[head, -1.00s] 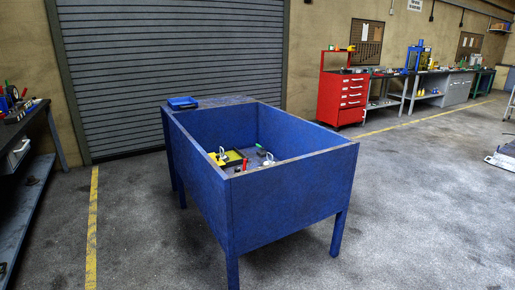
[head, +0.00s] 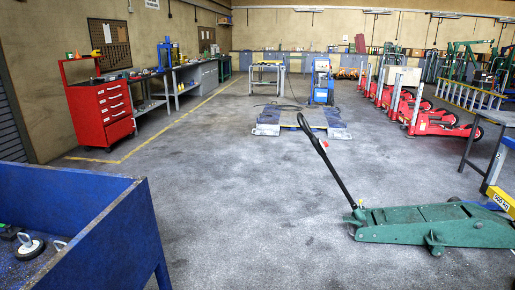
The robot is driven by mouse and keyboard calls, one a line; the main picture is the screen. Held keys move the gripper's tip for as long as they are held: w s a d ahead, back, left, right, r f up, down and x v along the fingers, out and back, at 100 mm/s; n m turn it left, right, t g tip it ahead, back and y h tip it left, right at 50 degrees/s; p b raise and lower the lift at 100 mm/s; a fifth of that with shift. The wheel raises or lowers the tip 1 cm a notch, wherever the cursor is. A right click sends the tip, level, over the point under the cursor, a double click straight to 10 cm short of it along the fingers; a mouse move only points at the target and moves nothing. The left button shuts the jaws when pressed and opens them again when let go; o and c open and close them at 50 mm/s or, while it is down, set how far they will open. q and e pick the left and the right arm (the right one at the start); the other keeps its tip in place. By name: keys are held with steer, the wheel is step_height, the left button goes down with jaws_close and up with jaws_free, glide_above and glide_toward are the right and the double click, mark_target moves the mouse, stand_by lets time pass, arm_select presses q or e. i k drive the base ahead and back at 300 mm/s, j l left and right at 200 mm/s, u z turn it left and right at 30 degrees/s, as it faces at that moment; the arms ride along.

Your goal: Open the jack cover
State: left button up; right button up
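A green trolley jack (head: 430,224) stands on the floor at the lower right of the head view. Its long black handle (head: 324,158) slants up to the left. The jack's top has flat green panels (head: 420,213); I cannot tell for certain which one is the cover, and they look closed. The jack's far right end is partly hidden by a yellow and blue piece marked 500 kg. Neither of my grippers is in view.
A blue open-topped bin (head: 130,235) stands at lower left. A red tool cabinet (head: 102,112) is at left. Red jacks (head: 440,122) line the right back. A low lift platform (head: 300,121) lies mid-floor. Floor between bin and green jack is clear.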

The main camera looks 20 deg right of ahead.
mark_target(400, 215)
steer(key=i+l+z, duration=0.2)
steer(key=i+z, duration=0.2)
steer(key=i, duration=0.5)
steer(key=i+z, duration=0.45)
steer(key=i, duration=0.45)
steer(key=i+l+z, duration=0.15)
steer(key=i+z, duration=0.3)
steer(key=i, duration=0.2)
steer(key=i+z, duration=0.45)
steer(key=i, duration=0.25)
steer(key=i+j+z, duration=0.45)
steer(key=i, duration=0.15)
steer(key=i+l, duration=0.05)
steer(key=l, duration=0.05)
